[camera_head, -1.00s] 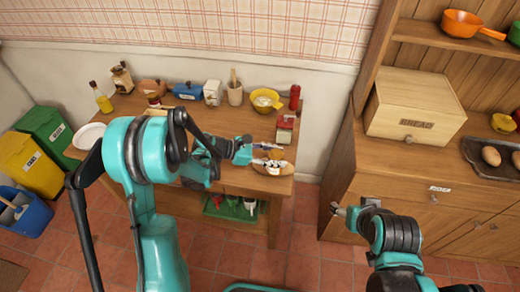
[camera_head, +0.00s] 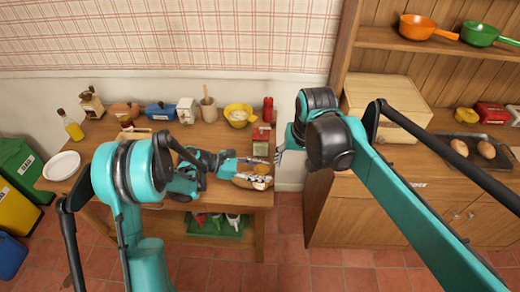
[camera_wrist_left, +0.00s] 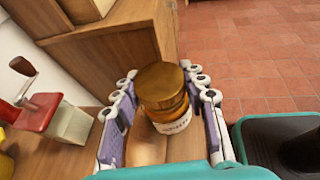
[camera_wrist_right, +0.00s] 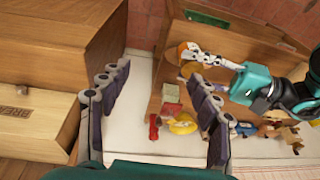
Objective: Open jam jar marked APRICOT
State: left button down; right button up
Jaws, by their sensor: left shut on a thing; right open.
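A small jar with a gold lid and amber contents (camera_wrist_left: 163,88) stands between the fingers of my left gripper (camera_wrist_left: 160,75) in the left wrist view. Its white label (camera_wrist_left: 174,123) is partly hidden and I cannot read it. My left gripper is shut on the jar at the right end of the wooden table (camera_head: 225,140); the jar also shows small in the head view (camera_head: 262,170). My right gripper (camera_wrist_right: 158,75) is open and empty in the right wrist view. In the head view it is mostly hidden behind its own arm, just right of the table's end.
A bread box (camera_head: 390,92) sits on the right cabinet. Open floor (camera_head: 290,235) lies between table and cabinet.

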aim_at(259, 170)
jog(key=w+a+f+g, duration=0.1)
jog(key=w+a, duration=0.1)
jog(key=a, duration=0.1)
jog(key=w+a+f+g, duration=0.1)
jog(key=w+a, duration=0.2)
jog(key=w+a+f, duration=0.2)
jog(key=a, duration=0.1)
jog(key=shift+w+a+g+h, duration=0.2)
jog(key=shift+a+g+h, duration=0.1)
jog(key=shift+a+g, duration=0.1)
jog(key=shift+f, duration=3.95)
jog(key=shift+a, duration=0.1)
jog(key=c, duration=1.2)
jog(key=shift+s+a+n, duration=0.1)
jog(key=shift+a+n, duration=0.05)
jog(key=shift+n, duration=1.45)
jog(key=o, duration=1.3)
jog(key=shift+c, duration=0.2)
